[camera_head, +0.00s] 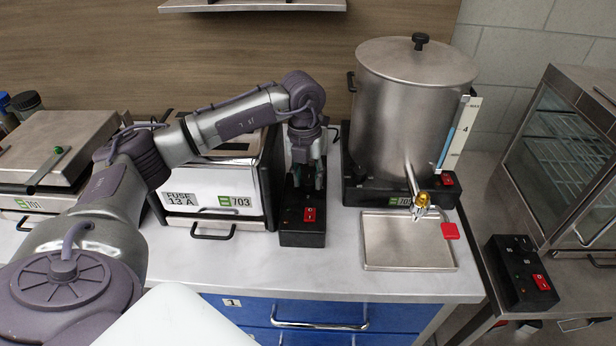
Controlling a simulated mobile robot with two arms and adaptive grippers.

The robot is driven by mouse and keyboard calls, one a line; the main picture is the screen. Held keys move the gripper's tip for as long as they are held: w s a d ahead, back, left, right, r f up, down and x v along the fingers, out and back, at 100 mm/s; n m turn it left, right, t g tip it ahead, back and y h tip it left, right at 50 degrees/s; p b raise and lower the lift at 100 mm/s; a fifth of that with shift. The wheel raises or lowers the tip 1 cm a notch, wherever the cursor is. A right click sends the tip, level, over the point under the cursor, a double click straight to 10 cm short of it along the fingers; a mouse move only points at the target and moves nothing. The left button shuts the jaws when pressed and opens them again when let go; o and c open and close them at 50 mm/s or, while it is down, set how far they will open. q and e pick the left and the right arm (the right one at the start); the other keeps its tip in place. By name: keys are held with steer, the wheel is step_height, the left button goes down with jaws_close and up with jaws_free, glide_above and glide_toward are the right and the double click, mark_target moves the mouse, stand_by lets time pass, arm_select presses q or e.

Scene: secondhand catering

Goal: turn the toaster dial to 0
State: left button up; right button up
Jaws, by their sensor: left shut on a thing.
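My left gripper (306,178) comes down from above over a black control box (302,239) with a red rocker switch (310,214). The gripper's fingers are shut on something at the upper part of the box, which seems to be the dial. The fingers cover it, so its pointer and setting cannot be read. My right gripper is not in view.
A large steel urn (405,120) with a tap, and a drip tray (408,265) before it, stand close on the right. A flat appliance (55,150) is at left. Another black control box (519,270) fronts a glass cabinet (570,160). Bare counter (190,262) lies in front.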

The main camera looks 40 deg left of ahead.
mark_target(305, 180)
arm_select(q)
steer(key=shift+r, duration=0.1)
stand_by(0.4)
steer(key=o, duration=1.1)
steer(key=shift+o, duration=0.2)
step_height(305, 180, up, 12)
steer(key=shift+a, duration=0.35)
steer(key=shift+s, duration=0.2)
